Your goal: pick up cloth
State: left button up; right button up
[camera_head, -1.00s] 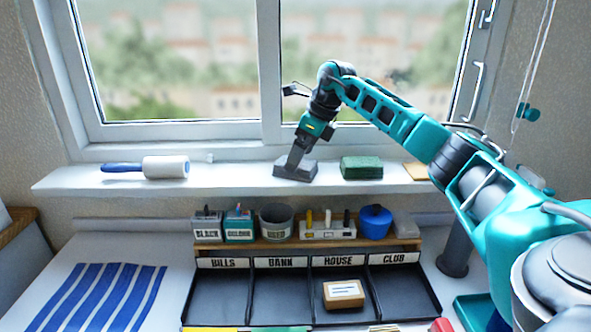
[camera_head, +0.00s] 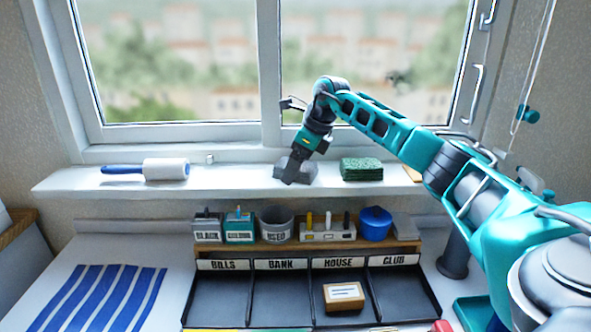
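A grey folded cloth (camera_head: 293,173) is at the window sill, left of the green sponge. My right gripper (camera_head: 298,156) reaches down from the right arm and appears shut on the cloth. The cloth looks bunched and tilted around the fingertips, which it partly hides. I cannot tell whether its lower edge still touches the sill. My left gripper is not in view.
The white sill (camera_head: 240,176) also holds a blue-handled roller (camera_head: 160,170) and a green sponge (camera_head: 361,169). Below are a rack of small containers (camera_head: 274,224) and a black sorter (camera_head: 280,295) with a small box (camera_head: 343,296). A striped cloth (camera_head: 105,297) lies at left.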

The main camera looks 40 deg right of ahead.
jog(key=c, duration=1.1)
jog(key=shift+o, duration=0.2)
